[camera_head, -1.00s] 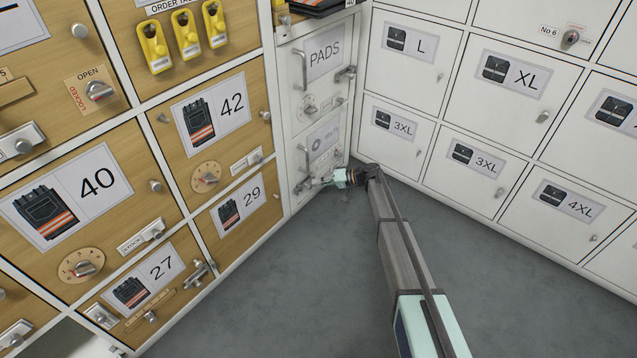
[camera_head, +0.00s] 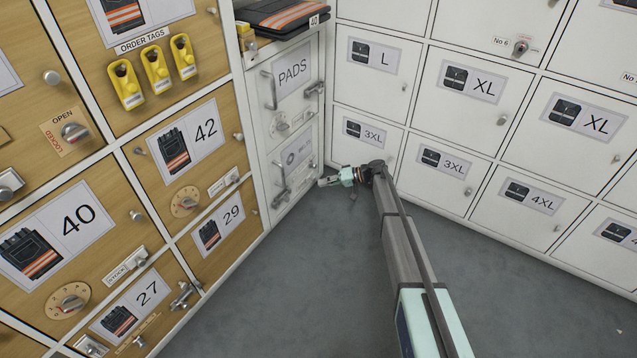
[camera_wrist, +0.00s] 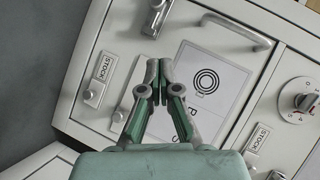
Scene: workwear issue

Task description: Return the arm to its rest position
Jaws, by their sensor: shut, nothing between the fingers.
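My gripper (camera_head: 325,181) is at the end of my outstretched arm, low in the corner in front of the narrow grey cabinet. In the wrist view my gripper (camera_wrist: 158,65) is shut, its fingertips together with nothing between them. Behind the fingers is the lower cabinet door (camera_wrist: 130,75), with a label bearing a ring symbol (camera_wrist: 206,82). Its bar handle (camera_wrist: 235,30) lies beyond the fingertips. The wrist view shows no clear contact with the door.
Wooden lockers (camera_head: 195,140) with knobs and dials line the left. White lockers (camera_head: 470,85) line the back and right. A PADS door (camera_head: 292,75) is above the lower door, with folded workwear (camera_head: 285,16) on top.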

